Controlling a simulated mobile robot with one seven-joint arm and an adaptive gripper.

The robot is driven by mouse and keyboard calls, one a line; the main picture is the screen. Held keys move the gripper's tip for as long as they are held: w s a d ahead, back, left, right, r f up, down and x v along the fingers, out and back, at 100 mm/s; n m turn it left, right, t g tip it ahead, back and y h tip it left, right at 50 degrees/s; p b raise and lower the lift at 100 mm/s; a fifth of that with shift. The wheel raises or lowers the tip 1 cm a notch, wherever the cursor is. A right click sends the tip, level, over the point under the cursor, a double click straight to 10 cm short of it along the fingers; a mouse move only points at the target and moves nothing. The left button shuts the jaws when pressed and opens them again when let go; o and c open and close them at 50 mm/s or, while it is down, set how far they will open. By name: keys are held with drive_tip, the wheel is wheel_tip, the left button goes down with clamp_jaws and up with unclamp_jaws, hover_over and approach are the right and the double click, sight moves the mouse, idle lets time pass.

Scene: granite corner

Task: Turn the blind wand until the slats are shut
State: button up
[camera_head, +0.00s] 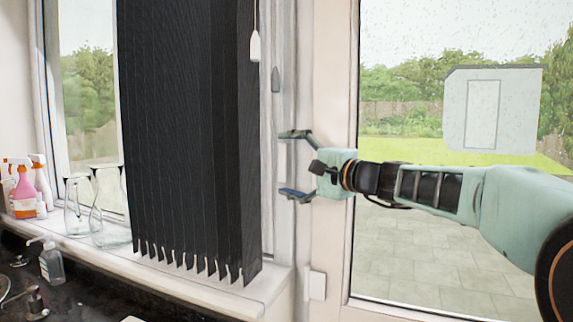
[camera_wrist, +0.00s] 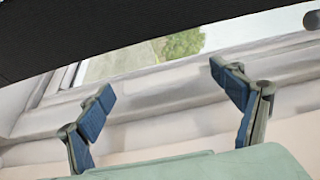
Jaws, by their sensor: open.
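The dark vertical blind (camera_head: 185,130) hangs in front of the window in the head view, its slats bunched side by side. A thin white cord or wand with a pale tapered end (camera_head: 255,46) hangs at the blind's upper right; I cannot tell which it is. My gripper (camera_head: 283,164) is open and empty, its fingers pointing left, just right of the blind's right edge and lower than the pale end. In the wrist view the open fingers (camera_wrist: 162,80) have nothing between them, and a dark band (camera_wrist: 120,35), likely the blind, crosses the top. The wand does not show clearly there.
A window frame with a small grey fitting (camera_head: 275,80) stands behind my gripper. The white sill (camera_head: 200,280) holds spray bottles (camera_head: 22,190) and clear glassware (camera_head: 85,210) at the left. A soap dispenser (camera_head: 51,262) stands on the dark counter. A glazed door is at the right.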

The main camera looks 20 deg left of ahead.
drive_tip(key=shift+c, duration=0.3)
drive_tip(key=c, duration=1.1)
